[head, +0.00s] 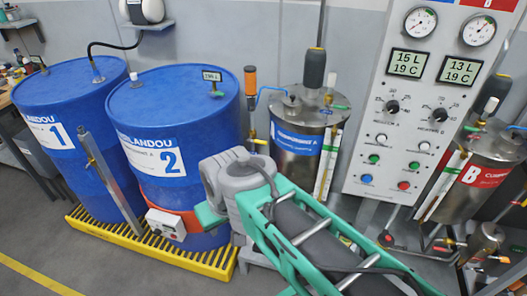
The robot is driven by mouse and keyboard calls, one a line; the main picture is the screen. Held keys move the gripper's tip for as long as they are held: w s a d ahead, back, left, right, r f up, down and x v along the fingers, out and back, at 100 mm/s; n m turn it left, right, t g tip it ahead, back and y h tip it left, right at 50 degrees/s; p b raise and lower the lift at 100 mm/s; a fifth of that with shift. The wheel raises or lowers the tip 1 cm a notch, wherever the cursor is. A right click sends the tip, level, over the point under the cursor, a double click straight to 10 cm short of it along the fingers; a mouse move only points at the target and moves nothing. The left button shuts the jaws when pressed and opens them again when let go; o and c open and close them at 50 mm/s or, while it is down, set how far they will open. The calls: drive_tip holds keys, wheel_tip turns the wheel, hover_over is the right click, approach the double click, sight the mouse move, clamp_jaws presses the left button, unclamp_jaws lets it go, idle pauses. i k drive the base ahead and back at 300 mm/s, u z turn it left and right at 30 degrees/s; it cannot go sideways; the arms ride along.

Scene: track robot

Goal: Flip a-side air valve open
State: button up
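The A-side tank (297,150) is a steel cylinder with a blue label, standing in the middle behind my arm. My arm, green with a grey joint, reaches in from the bottom right, in front of the tank's lower left. My gripper and its fingers do not show.
Two blue drums, marked 1 (52,135) and 2 (175,145), stand left on a yellow grated pallet (206,262). A grey control panel (421,100) with gauges and displays stands right of the tank. The B-side tank (480,180) with a red label is far right. Floor is clear at lower left.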

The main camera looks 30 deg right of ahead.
sight(258, 142)
drive_tip(key=u, duration=0.35)
drive_tip(key=i, duration=0.65)
drive_tip(key=z, duration=1.5)
